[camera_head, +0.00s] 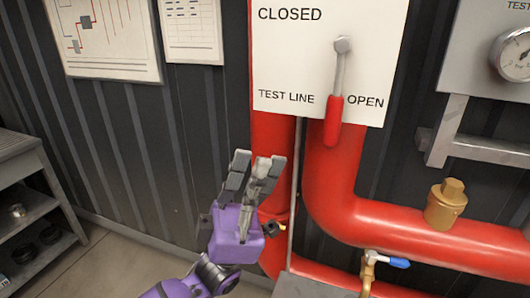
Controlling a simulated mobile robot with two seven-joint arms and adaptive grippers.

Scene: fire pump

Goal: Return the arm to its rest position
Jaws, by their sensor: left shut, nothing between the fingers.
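My left gripper (256,163) is raised in front of the red pipes in the lower middle of the view. Its grey fingers point up and it is shut on nothing. The purple wrist (236,236) and forearm come in from the bottom left. The gripper is apart from the red-handled lever (334,118), which hangs down to the upper right of it on a white panel (290,55) marked CLOSED, TEST LINE and OPEN. My right gripper is not in view.
Red pipes (400,225) fill the right side, with a brass fitting (445,203) and a blue-handled valve (385,261). A gauge (513,55) is at the upper right. A grey shelf unit (25,205) stands at the left. The floor (125,265) between shelf and arm is clear.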

